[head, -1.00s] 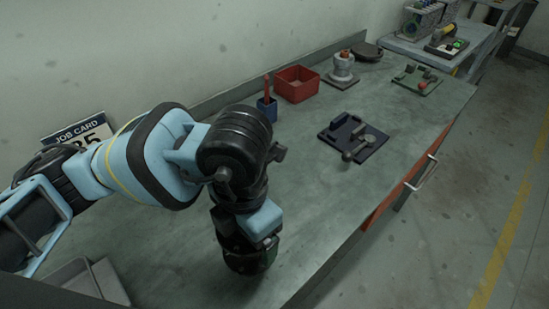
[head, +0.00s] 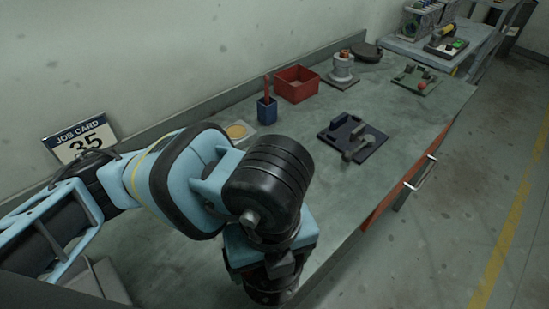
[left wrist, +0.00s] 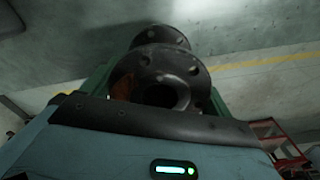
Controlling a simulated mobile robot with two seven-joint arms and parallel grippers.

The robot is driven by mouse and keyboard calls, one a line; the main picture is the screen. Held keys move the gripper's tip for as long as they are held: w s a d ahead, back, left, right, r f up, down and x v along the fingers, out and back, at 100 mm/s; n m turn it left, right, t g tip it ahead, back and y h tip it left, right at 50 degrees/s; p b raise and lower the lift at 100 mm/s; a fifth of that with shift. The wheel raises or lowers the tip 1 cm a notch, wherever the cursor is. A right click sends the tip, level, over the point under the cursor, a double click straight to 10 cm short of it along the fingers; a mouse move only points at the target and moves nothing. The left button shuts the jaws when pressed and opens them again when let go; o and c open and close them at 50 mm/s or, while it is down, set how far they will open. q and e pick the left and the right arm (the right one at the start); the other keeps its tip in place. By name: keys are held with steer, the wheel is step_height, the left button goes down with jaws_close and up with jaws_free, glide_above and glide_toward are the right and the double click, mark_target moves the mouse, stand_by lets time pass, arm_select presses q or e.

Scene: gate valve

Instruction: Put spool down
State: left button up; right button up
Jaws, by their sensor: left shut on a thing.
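The spool (left wrist: 160,75) is a dark grey flanged piece with bolt holes and an open bore, seen in the left wrist view. My left gripper (left wrist: 157,88) is shut on it, with a green finger at each side. In the head view my left arm and wrist block the spool and the fingertips, so I cannot tell its height above the bench (head: 330,195). My right gripper is not in view.
A tan disc on a pale plate (head: 238,131), a blue cup (head: 267,109), a red bin (head: 296,86) and a grey flanged fitting (head: 342,69) line the back. A dark fixture (head: 352,140) sits mid-bench. A grey tray (head: 100,282) is at near left. The bench front edge lies right of my arm.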

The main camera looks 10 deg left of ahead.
arm_select(q)
steer(key=n, duration=0.1)
steer(key=s+d+n, duration=0.1)
steer(key=n, duration=0.2)
steer(key=shift+s+d+r+n, duration=0.25)
steer(key=shift+s+n, duration=0.1)
steer(key=shift+n, duration=0.05)
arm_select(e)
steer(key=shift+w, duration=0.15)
arm_select(q)
steer(key=shift+w, duration=0.1)
steer(key=shift+w+a+f, duration=0.1)
steer(key=shift+w+a, duration=0.2)
steer(key=shift+w, duration=0.05)
steer(key=w+a+f+b, duration=0.1)
steer(key=w+a, duration=0.6)
steer(key=w, duration=0.4)
steer(key=shift+w+a, duration=0.15)
steer(key=shift+a, duration=0.25)
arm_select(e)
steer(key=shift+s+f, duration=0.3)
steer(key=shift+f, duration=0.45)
